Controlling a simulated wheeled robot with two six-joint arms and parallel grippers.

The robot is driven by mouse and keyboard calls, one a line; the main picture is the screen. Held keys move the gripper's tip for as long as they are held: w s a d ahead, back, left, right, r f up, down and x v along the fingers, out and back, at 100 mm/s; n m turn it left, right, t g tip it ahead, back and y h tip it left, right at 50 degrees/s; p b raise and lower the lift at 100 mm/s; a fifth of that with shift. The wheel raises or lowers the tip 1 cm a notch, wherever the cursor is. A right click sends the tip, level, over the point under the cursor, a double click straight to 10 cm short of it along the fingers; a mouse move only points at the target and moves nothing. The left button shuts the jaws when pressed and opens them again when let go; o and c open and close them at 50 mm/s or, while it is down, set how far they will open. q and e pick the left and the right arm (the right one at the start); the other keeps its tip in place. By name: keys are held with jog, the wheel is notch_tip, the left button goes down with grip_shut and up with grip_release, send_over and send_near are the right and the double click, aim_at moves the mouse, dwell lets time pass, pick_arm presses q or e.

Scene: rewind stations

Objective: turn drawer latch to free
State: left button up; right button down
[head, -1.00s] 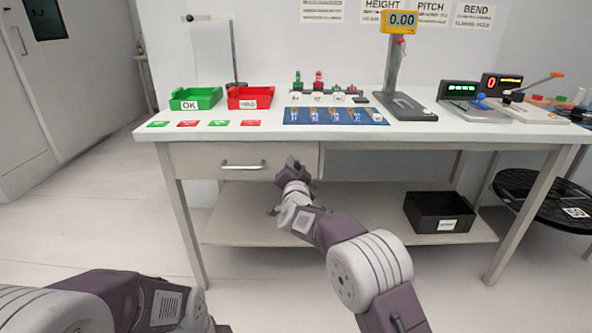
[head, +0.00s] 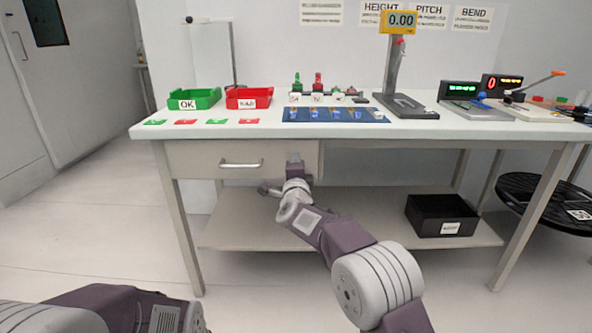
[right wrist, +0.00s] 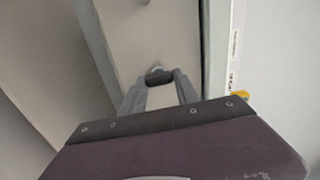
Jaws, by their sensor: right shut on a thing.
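The drawer (head: 200,158) is under the left part of the bench top, with a silver bar handle (head: 241,163). It looks closed. My right gripper (head: 295,160) is at the right end of the drawer front. In the right wrist view, my right gripper (right wrist: 160,80) is shut on the small dark latch (right wrist: 158,75), which lies between its fingertips against the pale drawer front (right wrist: 155,35). The head view hides the latch behind the gripper. My left arm shows at the lower left, but its gripper is out of view.
The bench top (head: 270,133) holds a green tray (head: 194,97), a red tray (head: 249,97), a blue mat (head: 300,121) and a gauge stand (head: 393,75). A black bin (head: 440,215) sits on the lower shelf (head: 370,235). A black reel (head: 560,200) is at the right.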

jog(key=shift+m, duration=0.4)
jog(key=c, duration=0.9)
grip_release()
jog(key=shift+s, duration=0.1)
jog(key=s+p, duration=0.1)
jog(key=s, duration=0.8)
jog(key=shift+p, duration=0.35)
jog(key=shift+w, duration=0.1)
